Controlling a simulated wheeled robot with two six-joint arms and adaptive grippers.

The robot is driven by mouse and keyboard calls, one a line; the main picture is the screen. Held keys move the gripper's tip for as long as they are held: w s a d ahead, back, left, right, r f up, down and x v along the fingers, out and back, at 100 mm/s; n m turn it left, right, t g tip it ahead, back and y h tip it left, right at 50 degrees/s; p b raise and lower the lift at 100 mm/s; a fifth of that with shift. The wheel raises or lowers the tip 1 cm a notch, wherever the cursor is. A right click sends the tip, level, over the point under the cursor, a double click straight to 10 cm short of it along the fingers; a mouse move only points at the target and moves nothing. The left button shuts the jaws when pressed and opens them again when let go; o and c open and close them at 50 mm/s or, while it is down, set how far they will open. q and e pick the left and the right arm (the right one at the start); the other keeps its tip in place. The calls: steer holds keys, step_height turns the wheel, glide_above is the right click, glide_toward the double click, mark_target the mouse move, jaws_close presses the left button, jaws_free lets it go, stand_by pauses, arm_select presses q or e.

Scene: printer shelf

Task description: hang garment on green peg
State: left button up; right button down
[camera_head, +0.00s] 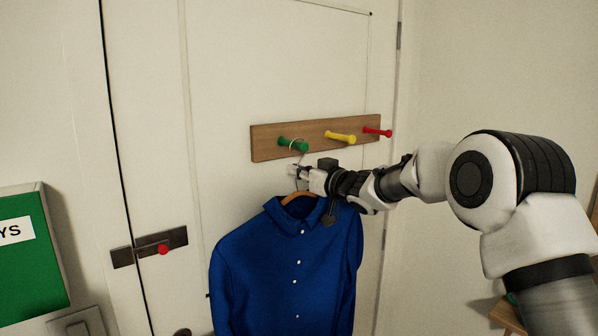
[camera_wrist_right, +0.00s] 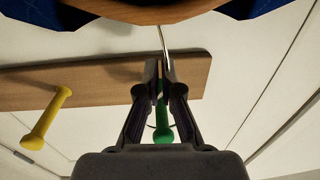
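A blue buttoned shirt (camera_head: 290,265) hangs from a brown hanger (camera_head: 300,196) below the wooden peg rail, in front of the door. My right gripper (camera_head: 297,172) is shut on the metal stem of the hanger's hook, just below the green peg (camera_head: 287,143). In the wrist view my right gripper (camera_wrist_right: 161,75) pinches the thin metal stem (camera_wrist_right: 165,38), with the green peg (camera_wrist_right: 163,125) showing between the fingers. The curved hook (camera_head: 299,147) appears to loop around the green peg; whether it rests on it, I cannot tell. My left gripper is out of view.
The wooden rail (camera_head: 262,144) also bears a yellow peg (camera_head: 340,137) and a red peg (camera_head: 376,132) to the right. A latch with a red knob (camera_head: 163,249) and a green box (camera_head: 28,255) are at the left. The wall below the rail's left is clear.

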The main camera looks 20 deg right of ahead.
stand_by(0.3)
steer(key=c, duration=1.3)
jaws_free()
steer(key=shift+o, duration=0.3)
steer(key=shift+r, duration=0.1)
steer(key=shift+s, duration=0.1)
